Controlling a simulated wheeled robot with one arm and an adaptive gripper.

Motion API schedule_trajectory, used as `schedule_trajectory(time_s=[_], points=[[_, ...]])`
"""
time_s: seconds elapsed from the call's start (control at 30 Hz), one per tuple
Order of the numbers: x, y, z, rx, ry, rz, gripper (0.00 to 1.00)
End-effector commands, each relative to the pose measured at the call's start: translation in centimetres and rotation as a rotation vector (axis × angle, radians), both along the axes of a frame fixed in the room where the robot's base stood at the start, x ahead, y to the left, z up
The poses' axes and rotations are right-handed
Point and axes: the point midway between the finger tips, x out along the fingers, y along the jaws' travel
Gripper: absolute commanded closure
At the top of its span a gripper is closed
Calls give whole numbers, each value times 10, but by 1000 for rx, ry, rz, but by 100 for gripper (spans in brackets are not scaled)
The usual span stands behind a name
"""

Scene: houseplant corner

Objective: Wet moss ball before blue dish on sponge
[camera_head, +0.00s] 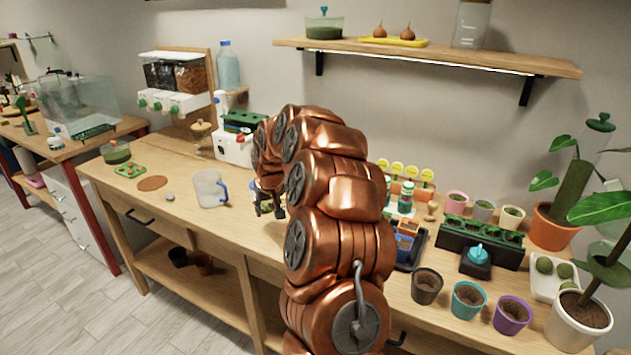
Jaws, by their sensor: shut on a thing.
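Several round green moss balls (544,265) sit in a white tray (541,291) at the right end of the bench. A bit of blue (251,185) shows at the left edge of my arm, above the gripper; I cannot tell whether it is the blue dish. I cannot make out a sponge. My copper arm hides the middle of the bench.
Black, teal (468,299) and purple pots line the right front edge. A black seedling tray (480,242) and small pots stand behind. The bench's left front is mostly clear.

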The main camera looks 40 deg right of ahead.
Motion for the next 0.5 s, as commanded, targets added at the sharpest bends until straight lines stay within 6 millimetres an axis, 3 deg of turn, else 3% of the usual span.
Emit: schedule_trajectory(time_s=[0.03,0.1,0.2,0.33,0.5], points=[[-6,-25,8,2,1,-31,87],[-14,-55,16,1,0,-65,87],[-28,-90,24,3,6,-105,87],[-42,-123,31,2,6,-145,87],[-53,-141,32,6,14,-164,87]])
